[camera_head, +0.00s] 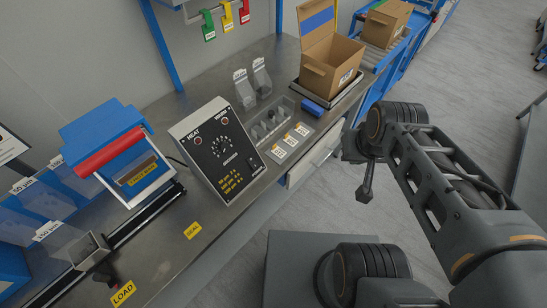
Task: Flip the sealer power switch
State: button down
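A grey control box (211,137) with a sloped black front panel stands on the metal bench, left of the picture's middle. Its panel has a HEAT lamp (198,140), a second lamp at the top right, a round dial (224,150) and yellow lettering. A small dark switch-like part (251,161) sits at the panel's lower right; its position is too small to read. A blue press with a red bar (108,153) stands to the left. My gripper (366,190) seems to hang beyond the bench's front edge, right of the box and apart from it. Its fingers cannot be made out.
Clear pouches (244,88), a compartment tray (268,123) and labelled cards lie right of the box. An open carton (329,62) stands farther back. Bins (50,200) and a rail are at left.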

aim_at(251, 160)
jog(key=k, duration=0.85)
jog(key=u, duration=1.3)
jog(key=i, duration=0.5)
jog(key=u, duration=0.1)
